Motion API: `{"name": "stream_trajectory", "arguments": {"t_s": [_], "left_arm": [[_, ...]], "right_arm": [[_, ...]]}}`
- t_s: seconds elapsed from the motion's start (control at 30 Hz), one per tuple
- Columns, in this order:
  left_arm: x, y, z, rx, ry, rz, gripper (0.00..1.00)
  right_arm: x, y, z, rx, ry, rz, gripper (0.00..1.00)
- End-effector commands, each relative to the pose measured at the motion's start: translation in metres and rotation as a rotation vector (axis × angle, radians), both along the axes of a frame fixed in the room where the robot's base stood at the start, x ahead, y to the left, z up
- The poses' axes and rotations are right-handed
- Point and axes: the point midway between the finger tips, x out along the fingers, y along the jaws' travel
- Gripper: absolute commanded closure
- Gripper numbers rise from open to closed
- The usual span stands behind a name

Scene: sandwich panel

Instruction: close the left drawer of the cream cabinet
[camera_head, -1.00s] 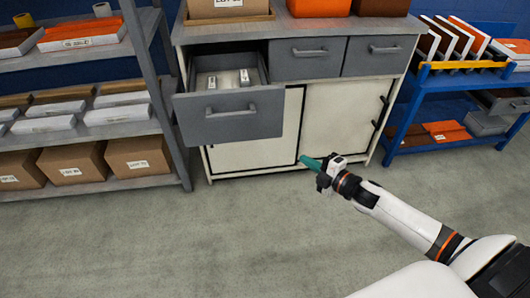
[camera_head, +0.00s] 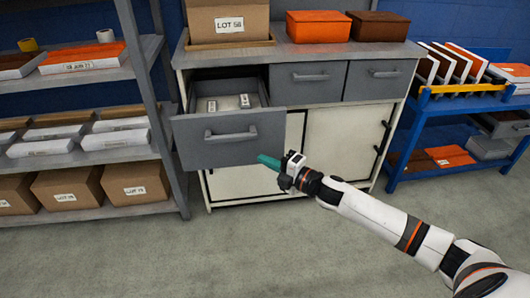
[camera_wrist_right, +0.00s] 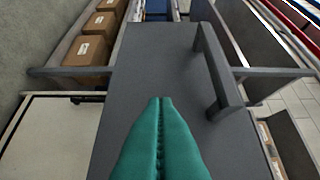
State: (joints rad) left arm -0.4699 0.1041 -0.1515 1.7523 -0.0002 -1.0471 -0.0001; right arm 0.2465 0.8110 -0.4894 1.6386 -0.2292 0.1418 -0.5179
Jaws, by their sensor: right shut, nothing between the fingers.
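The cream cabinet (camera_head: 250,187) has a grey top and a row of grey drawers. Its left drawer (camera_head: 205,149) is pulled out, with two small labelled boxes (camera_head: 243,101) inside and a bar handle (camera_head: 231,133) on its front. My right gripper (camera_head: 266,161) has green fingers, shut and empty, near the lower right of the drawer front. In the right wrist view the shut fingers (camera_wrist_right: 160,105) point at the grey drawer front (camera_wrist_right: 150,60), left of its handle (camera_wrist_right: 217,70). I cannot tell whether they touch it. My left gripper is not in view.
A grey shelf rack (camera_head: 157,75) with boxes stands close to the cabinet's left. A blue shelf unit (camera_head: 408,135) stands on the right. A cardboard box (camera_head: 228,20) and orange and brown boxes sit on the cabinet top. The floor in front is clear.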

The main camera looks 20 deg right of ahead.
Motion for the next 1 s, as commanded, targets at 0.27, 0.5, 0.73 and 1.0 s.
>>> {"name": "stream_trajectory", "arguments": {"t_s": [0.27,0.5,0.73,1.0], "left_arm": [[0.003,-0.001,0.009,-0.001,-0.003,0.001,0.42],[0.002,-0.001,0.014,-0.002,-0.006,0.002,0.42],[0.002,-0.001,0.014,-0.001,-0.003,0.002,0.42],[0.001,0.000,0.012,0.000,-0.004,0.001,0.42]], "right_arm": [[0.033,-0.008,0.000,0.000,0.000,-0.002,1.00],[0.040,-0.010,0.000,0.000,0.001,0.000,1.00],[0.040,-0.010,0.000,0.000,0.001,0.000,1.00],[0.042,-0.011,0.000,0.000,0.000,-0.001,1.00]]}}
